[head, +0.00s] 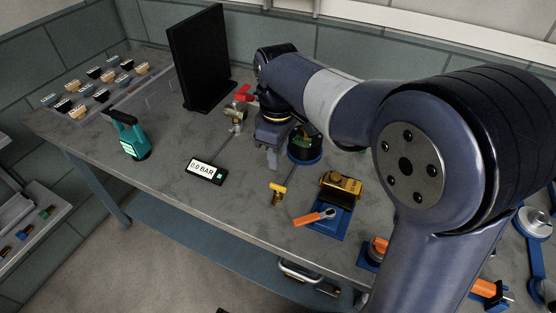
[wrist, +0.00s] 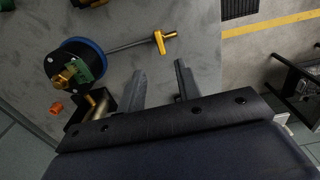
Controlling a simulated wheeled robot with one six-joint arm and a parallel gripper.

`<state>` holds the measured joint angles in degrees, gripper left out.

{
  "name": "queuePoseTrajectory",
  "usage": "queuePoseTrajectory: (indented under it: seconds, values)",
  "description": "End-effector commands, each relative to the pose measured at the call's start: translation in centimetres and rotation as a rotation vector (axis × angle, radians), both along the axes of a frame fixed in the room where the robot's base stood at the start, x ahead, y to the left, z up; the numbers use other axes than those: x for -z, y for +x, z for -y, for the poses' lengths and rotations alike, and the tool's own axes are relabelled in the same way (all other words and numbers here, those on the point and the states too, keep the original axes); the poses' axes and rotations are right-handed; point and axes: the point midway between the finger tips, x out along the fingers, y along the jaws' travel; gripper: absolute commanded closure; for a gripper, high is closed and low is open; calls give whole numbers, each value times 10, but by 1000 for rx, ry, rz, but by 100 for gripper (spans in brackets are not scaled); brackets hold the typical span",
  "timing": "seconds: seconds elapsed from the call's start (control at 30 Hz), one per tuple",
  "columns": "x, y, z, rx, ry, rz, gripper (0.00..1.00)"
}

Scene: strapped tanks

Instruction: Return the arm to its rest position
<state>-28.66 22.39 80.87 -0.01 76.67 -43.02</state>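My arm reaches across the right half of the head view, its big joint close to the camera. My gripper (head: 272,152) points down above the grey bench (head: 160,185), in front of the blue-rimmed round black item (head: 305,160). In the wrist view my gripper (wrist: 159,70) has its two fingers apart, with nothing between them but bare bench. A yellow-handled part with a grey shaft (wrist: 160,41) lies beyond the fingertips; the yellow handle (head: 277,189) also shows in the head view. The round item (wrist: 57,65), with brass and green parts, is left of the fingers.
A black panel (head: 200,60) stands at the back. A red-handled brass valve (head: 236,116) is left of my gripper. A 0.0 BAR display (head: 206,171), a teal device (head: 130,138) and a blue stand with an orange-handled tool (head: 318,217) are on the bench. Bare bench lies front left.

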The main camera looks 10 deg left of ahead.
Motion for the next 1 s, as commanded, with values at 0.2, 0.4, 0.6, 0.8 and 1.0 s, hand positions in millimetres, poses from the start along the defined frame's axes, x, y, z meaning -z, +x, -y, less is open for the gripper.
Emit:
queuePoseTrajectory:
  seconds: [0.2, 0.4, 0.6, 0.8, 1.0]
  values:
    - [-1, 0, 0, 0, 0, 0, 67]
    - [4, 0, 0, 0, -2, -2, 67]
    - [31, -1, 0, 0, -3, -5, 67]
    - [70, -1, 0, 1, -3, -5, 67]
    - [101, 0, 0, 1, -2, -4, 67]
